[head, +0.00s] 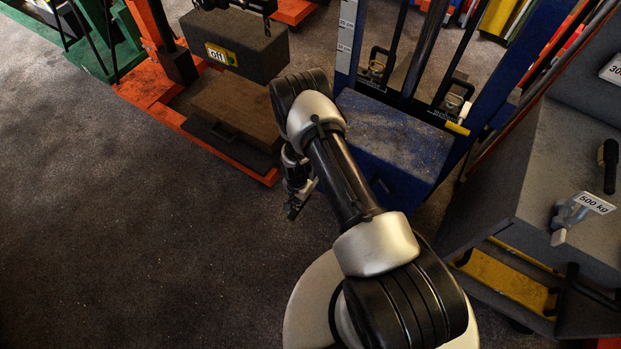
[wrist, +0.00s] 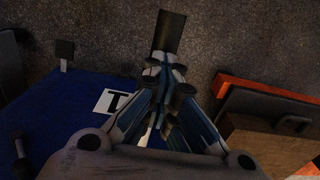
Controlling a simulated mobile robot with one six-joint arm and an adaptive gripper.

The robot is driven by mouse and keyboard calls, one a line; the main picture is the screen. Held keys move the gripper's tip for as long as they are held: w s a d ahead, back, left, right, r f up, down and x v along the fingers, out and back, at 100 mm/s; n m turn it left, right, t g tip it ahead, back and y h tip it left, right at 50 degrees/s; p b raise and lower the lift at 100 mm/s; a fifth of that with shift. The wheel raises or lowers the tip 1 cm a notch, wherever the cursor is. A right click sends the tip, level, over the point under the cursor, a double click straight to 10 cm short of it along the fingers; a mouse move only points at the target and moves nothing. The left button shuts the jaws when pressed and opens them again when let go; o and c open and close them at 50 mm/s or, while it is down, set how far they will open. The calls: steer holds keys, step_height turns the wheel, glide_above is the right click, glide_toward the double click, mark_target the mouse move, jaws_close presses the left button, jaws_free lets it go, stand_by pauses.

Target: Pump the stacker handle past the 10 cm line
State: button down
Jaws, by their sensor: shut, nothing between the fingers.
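The blue stacker (head: 395,140) stands right of centre in the head view, with a pale upright scale (head: 346,35) marked in cm behind it; its small figures are hard to read. In the wrist view its blue top (wrist: 45,130) carries a white label. A black flat-ended bar (wrist: 168,32), possibly the pump handle's end, shows just beyond my fingertips; I cannot tell whether they touch it. My gripper (head: 296,207) hangs low left of the stacker, shut and empty. In the wrist view its fingers (wrist: 170,85) meet near the middle. My arm hides part of the stacker's near side.
An orange lift (head: 150,85) with a dark block (head: 235,45) stands at upper left; an orange-edged dark box (wrist: 265,105) is right of my gripper. A grey unit labelled 500 kg (head: 560,170) stands at right. The dark floor (head: 130,230) at left is clear.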

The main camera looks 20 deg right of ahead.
step_height(320, 180, up, 13)
steer(key=p, duration=0.8)
steer(key=shift+f, duration=0.15)
steer(key=shift+w, duration=0.1)
stand_by(0.8)
step_height(320, 180, down, 9)
steer(key=b, duration=0.8)
steer(key=shift+f, duration=0.1)
steer(key=shift+f+b, duration=0.5)
steer(key=shift+f, duration=1.35)
step_height(320, 180, up, 13)
steer(key=p, duration=0.8)
